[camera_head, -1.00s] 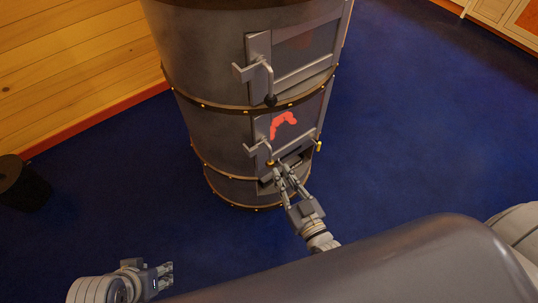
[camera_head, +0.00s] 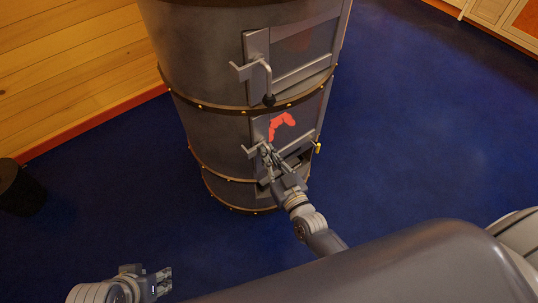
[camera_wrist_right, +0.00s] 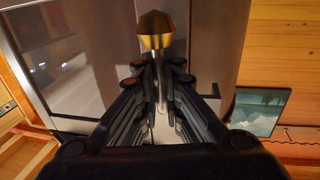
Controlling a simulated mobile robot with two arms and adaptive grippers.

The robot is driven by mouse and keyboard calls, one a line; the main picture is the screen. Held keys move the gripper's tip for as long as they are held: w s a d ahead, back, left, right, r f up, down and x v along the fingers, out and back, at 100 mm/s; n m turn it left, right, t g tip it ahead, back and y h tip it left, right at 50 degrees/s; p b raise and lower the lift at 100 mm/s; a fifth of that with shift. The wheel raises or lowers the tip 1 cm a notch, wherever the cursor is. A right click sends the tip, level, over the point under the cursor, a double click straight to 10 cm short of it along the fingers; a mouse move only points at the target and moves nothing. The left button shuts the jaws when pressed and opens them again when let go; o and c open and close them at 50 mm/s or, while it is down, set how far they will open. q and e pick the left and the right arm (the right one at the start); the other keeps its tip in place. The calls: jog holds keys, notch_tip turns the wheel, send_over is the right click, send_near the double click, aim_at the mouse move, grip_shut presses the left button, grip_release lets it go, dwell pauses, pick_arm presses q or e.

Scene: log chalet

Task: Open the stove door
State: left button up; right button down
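The stove (camera_head: 215,120) is a dark grey cylinder with brass-studded bands. Its lower door (camera_head: 312,112) has a glass pane with a red glow behind it and looks closed. The lower door handle (camera_head: 249,151) is a grey bar with a brass knob (camera_wrist_right: 155,30) at its end. My right gripper (camera_head: 266,151) is at this handle; in the wrist view its fingers (camera_wrist_right: 158,68) are drawn close together with the handle bar between them, below the knob. They hide part of the handle in the head view. My left gripper (camera_head: 164,281) is open and empty, low at left, far from the stove.
The upper stove door (camera_head: 300,45) has its own handle (camera_head: 268,80) with a dark knob, just above my right gripper. A dark bucket-like container (camera_head: 20,190) stands at far left. Blue floor (camera_head: 420,120) is clear right of the stove. A wooden wall (camera_head: 70,70) stands behind.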

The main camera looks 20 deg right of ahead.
aim_at(271, 136)
dwell(0.4)
jog(key=n, duration=0.1)
jog(key=d+n+p, duration=0.1)
jog(key=n, duration=0.1)
jog(key=shift+w+t, duration=0.15)
jog(key=shift+t, duration=0.15)
jog(key=n, duration=0.3)
jog(key=d+n+y, duration=0.1)
jog(key=n, duration=0.1)
jog(key=shift+w+r+t, duration=0.2)
jog(key=shift+r+t, duration=0.1)
jog(key=n, duration=0.3)
jog(key=d+r+n+y, duration=0.1)
jog(key=n, duration=0.1)
jog(key=shift+w, duration=0.1)
jog(key=shift+r+n+y, duration=0.2)
jog(key=shift+n+y, duration=0.1)
jog(key=shift+n, duration=0.65)
jog(key=shift+r+n+y, duration=0.15)
jog(key=shift+n+y, duration=0.15)
jog(key=shift+n, duration=0.65)
jog(key=shift+d, duration=0.1)
